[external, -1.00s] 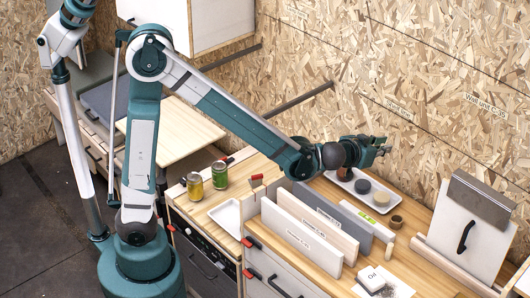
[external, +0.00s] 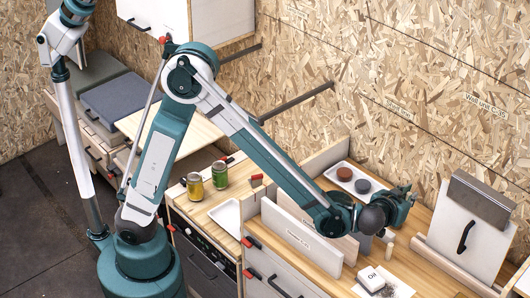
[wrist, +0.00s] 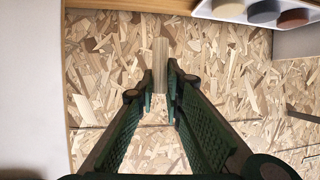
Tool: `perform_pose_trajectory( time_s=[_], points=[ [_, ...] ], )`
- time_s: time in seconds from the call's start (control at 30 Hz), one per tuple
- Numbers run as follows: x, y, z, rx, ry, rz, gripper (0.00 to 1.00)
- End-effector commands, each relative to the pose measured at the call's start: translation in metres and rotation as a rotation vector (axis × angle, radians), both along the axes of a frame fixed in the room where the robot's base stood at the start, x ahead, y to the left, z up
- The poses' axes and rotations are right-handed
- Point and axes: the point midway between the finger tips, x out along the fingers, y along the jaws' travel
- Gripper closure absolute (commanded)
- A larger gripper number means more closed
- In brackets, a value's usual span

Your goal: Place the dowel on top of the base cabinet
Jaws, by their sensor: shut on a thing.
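My gripper (external: 402,202) is over the right part of the wood-topped base cabinet (external: 440,255), close to the upright panels. In the wrist view my gripper (wrist: 161,85) has its two green fingers closed on the dowel (wrist: 160,60), a pale wooden piece sticking out past the fingertips. The dowel cannot be made out in the external view, where the gripper and arm hide it. The cabinet's pale front shows below the arm, and its top is partly covered by the arm.
Upright panels (external: 287,228) stand under my forearm. A tray (external: 340,177) with round discs is behind, against the chipboard wall.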

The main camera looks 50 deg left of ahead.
Motion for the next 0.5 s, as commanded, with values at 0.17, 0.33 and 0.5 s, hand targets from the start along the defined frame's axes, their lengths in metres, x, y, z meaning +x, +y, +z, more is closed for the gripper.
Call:
perform_pose_trajectory(
  time_s=[0.17, 0.33, 0.5],
  points=[
    [-0.026, -0.037, -0.004, 0.002, -0.001, 0.024, 0.95],
    [-0.053, -0.068, -0.007, 0.002, 0.0, 0.05, 0.95],
    [-0.078, -0.093, -0.008, 0.002, 0.0, 0.073, 0.95]
  ],
)
